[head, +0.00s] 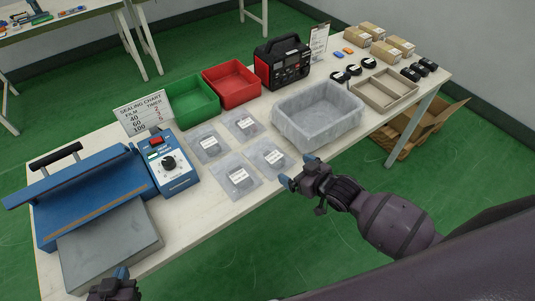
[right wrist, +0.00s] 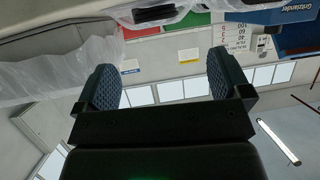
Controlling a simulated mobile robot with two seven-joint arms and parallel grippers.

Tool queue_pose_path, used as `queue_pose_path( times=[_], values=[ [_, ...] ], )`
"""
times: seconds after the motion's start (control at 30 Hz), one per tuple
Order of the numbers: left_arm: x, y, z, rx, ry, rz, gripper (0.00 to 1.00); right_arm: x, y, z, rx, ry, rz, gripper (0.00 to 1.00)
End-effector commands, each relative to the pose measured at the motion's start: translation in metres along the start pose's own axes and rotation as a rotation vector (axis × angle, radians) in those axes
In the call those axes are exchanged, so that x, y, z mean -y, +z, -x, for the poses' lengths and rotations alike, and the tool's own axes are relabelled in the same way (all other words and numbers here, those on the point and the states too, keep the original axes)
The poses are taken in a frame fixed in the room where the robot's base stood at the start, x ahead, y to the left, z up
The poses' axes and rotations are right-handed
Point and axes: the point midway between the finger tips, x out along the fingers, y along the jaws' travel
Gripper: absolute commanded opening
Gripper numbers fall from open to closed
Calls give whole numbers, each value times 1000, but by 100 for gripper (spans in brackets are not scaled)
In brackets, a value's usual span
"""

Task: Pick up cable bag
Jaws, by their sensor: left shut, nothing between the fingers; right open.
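Several clear cable bags with white labels lie flat on the white table: one at the back left (head: 210,143), one at the back right (head: 243,123), one at the front left (head: 239,180) and one at the front right (head: 270,158). My right gripper (head: 297,172) is at the table's front edge, just right of the front right bag. It is open and empty; its two blue fingers stand wide apart in the right wrist view (right wrist: 164,84). My left gripper (head: 120,278) shows only partly at the bottom left, in front of the sealer, with nothing seen in it.
A blue sealer (head: 100,185) with a control box (head: 172,165) stands left of the bags. Green (head: 190,105) and red (head: 232,86) bins are behind them. A translucent lined tray (head: 318,115) stands to the right, near my right gripper.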

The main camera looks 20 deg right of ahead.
Motion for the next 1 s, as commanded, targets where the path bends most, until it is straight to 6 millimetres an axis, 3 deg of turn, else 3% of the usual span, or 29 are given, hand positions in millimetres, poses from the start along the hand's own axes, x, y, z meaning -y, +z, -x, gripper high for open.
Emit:
queue_pose_path(
  times=[0.27,0.53,0.8,1.0],
  values=[
    [-1,18,4,29,-2,5,0,0,-1,-39,-2,0,1,96],
    [-1,14,2,21,-1,5,0,-1,-2,-56,-1,0,1,96],
    [-2,12,-1,13,0,4,0,-3,-4,-90,-2,-1,0,96],
    [-2,11,-2,10,1,4,0,-4,-3,-100,0,0,1,96]
  ],
)
